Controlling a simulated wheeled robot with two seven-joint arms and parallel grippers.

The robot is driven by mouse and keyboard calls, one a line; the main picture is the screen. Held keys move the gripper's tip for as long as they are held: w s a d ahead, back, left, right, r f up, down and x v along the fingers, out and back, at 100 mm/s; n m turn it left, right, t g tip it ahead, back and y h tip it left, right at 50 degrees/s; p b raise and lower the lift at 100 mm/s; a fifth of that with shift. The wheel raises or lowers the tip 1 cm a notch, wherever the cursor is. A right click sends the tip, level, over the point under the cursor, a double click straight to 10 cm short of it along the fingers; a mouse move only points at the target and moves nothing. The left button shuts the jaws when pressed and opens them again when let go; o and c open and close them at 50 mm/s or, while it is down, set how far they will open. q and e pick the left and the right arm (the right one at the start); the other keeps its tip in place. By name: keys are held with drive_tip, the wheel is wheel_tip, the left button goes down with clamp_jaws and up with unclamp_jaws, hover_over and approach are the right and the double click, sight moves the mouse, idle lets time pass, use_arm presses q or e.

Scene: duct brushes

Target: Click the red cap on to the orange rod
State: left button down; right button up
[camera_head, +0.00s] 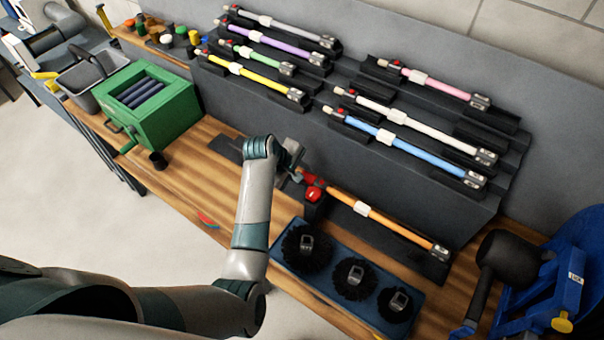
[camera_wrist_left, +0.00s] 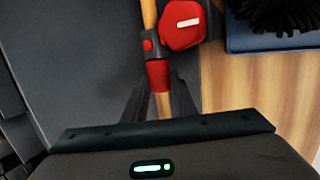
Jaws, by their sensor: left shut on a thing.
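The orange rod (camera_head: 385,225) lies on a dark rack on the bench, its left end toward my left gripper (camera_head: 297,168). In the left wrist view the rod (camera_wrist_left: 149,12) comes in from the top. The red cap (camera_wrist_left: 158,75) is a red sleeve in line with the rod, at its near end; it also shows in the head view (camera_head: 306,176). My left gripper (camera_wrist_left: 160,96) is shut on it, with a finger on each side. A small red button (camera_wrist_left: 147,44) sits just beyond the sleeve. I cannot tell whether the cap is fully seated. My right gripper is not visible.
A red block with a white mark (camera_wrist_left: 182,25) stands right beside the rod. A blue tray (camera_head: 288,258) with round black brushes lies in front. Other coloured rods rest on the grey rack behind. A green box (camera_head: 170,118) stands left; a black mallet (camera_head: 508,258) is at right.

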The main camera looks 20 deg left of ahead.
use_arm(q)
drive_tip(key=c, duration=1.4)
unclamp_jaws()
drive_tip(key=shift+a+r, duration=0.1)
drive_tip(key=shift+r, duration=0.05)
drive_tip(key=shift+b+v, duration=0.85)
drive_tip(key=shift+v, duration=7.75)
